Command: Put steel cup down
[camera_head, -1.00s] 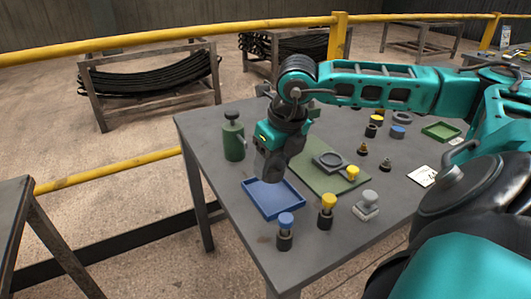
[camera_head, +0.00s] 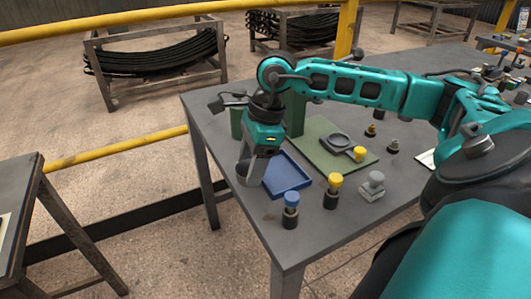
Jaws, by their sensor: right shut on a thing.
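My right gripper (camera_head: 251,157) points down over the near left part of the grey table (camera_head: 235,207), just left of the blue tray (camera_head: 291,186). It is shut on a grey metal piece, taken to be the steel cup (camera_head: 250,174), of which only part shows between and below the fingers. The cup overlaps the tray's left edge in the picture; I cannot tell whether it touches the table. My left gripper is not in view.
A blue-topped piece (camera_head: 291,210), a yellow-topped piece (camera_head: 333,191) and a grey knobbed block (camera_head: 373,187) stand near the table's front. Green objects (camera_head: 295,113) stand behind my gripper.

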